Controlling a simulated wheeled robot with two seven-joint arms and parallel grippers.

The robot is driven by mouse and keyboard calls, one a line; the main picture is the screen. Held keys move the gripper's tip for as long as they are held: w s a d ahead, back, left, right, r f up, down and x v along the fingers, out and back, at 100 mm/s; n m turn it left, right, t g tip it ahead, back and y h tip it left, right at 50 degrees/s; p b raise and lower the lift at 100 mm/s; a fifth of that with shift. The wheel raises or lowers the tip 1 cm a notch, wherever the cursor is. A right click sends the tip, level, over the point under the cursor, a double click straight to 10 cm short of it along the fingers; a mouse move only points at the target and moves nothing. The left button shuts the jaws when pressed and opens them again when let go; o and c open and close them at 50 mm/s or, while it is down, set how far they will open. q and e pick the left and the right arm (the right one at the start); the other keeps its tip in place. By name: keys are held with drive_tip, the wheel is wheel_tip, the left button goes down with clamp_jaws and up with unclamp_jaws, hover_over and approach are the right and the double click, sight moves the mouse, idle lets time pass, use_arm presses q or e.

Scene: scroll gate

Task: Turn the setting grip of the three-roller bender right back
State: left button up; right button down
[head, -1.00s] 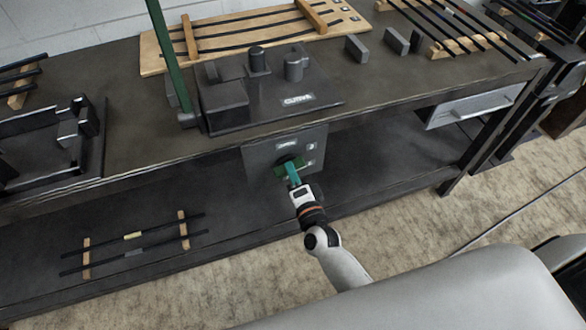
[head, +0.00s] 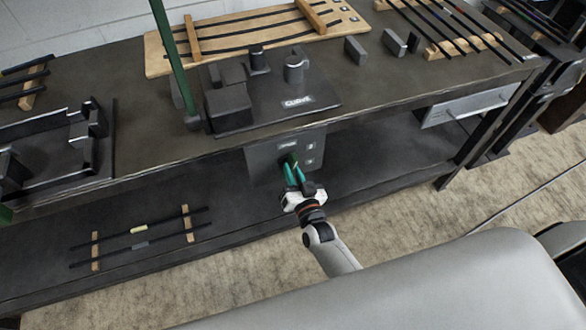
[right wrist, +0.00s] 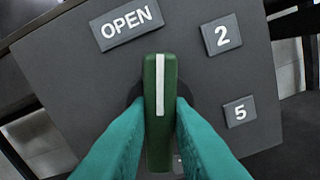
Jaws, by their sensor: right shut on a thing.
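The green setting grip (right wrist: 160,100) with a white line sits on a grey panel (right wrist: 75,105) in the right wrist view. Its white line runs up and down in that picture, its top near the right end of the OPEN label (right wrist: 127,23). Labels 2 (right wrist: 221,36) and 5 (right wrist: 240,112) are to its right. My right gripper (right wrist: 160,125) is shut on the grip, one teal finger on each side. In the head view it is at the panel (head: 262,166) under the bench edge. The three-roller bender (head: 272,108) stands on the bench top above. My left gripper is not in view.
The dark bench (head: 400,88) overhangs the panel. A green lever (head: 172,60) rises at the bender's left. A wooden board with bent bars (head: 158,66) lies behind. A lower shelf (head: 370,150) runs below, with bars on a rack (head: 95,252).

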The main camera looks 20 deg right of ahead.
drive_tip(key=shift+r+n+p, duration=0.15)
drive_tip(key=shift+n+p, duration=0.2)
drive_tip(key=shift+n, duration=1.65)
drive_tip(key=c, duration=1.3)
unclamp_jaws()
drive_tip(key=shift+w, duration=0.1)
drive_tip(key=s, duration=1.2)
drive_tip(key=shift+d, duration=0.15)
